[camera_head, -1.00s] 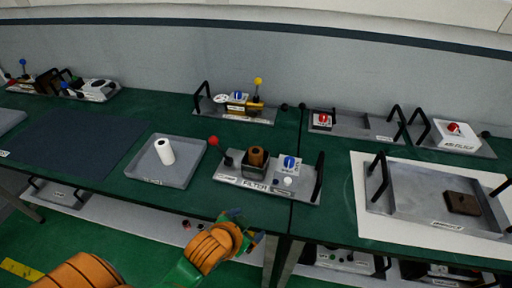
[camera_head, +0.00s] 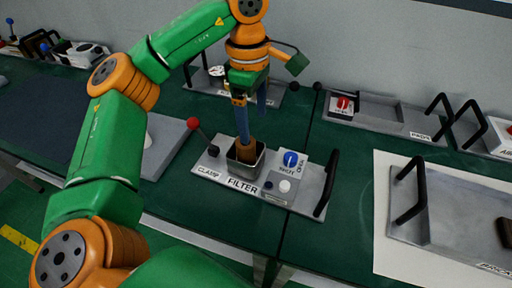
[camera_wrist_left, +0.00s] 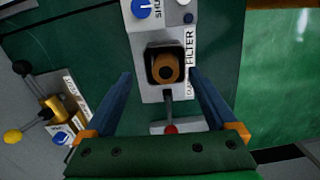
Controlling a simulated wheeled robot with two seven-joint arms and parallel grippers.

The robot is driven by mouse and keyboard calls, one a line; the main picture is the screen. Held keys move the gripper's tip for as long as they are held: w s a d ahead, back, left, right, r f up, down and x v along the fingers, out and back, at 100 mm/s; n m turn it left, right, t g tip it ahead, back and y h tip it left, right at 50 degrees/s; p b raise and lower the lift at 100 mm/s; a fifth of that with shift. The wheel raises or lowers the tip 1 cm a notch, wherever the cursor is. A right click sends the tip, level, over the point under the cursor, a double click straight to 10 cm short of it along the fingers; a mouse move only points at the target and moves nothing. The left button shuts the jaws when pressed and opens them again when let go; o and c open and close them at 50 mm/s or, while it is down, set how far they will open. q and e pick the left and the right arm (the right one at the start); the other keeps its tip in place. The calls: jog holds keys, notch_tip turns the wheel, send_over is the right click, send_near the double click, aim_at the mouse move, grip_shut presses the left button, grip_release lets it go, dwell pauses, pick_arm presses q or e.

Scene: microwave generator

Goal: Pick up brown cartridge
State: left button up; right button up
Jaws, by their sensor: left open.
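The brown cartridge (camera_head: 245,153) is a ring-topped cylinder standing in the square metal cup (camera_head: 248,168) of the FILTER unit (camera_head: 213,177). In the left wrist view the cartridge (camera_wrist_left: 166,68) shows from above, with a dark hole in its middle. My left gripper (camera_head: 252,122) points down over the cup, its two blue fingers open. In the wrist view the fingers lie apart on either side of the cup, with the cartridge between their lines. I cannot tell the exact height of the tips. One finger partly hides the cartridge in the head view. My right gripper is not in view.
The FILTER unit carries a red-knobbed lever (camera_head: 194,123), a blue knob (camera_head: 290,158) and a black handle (camera_head: 326,184). A grey tray (camera_head: 172,150) stands left, partly behind my arm. A large handled tray (camera_head: 450,220) with a brown block lies right. Other units line the back.

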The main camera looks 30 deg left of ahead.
aim_at(246, 154)
pick_arm(q)
jog(key=shift+s+a+y, duration=0.3)
jog(key=shift+a, duration=0.4)
jog(key=f, duration=0.6)
jog(key=shift+s+a+f, duration=0.15)
jog(key=shift+s+f, duration=0.05)
jog(key=shift+r, duration=0.1)
grip_shut()
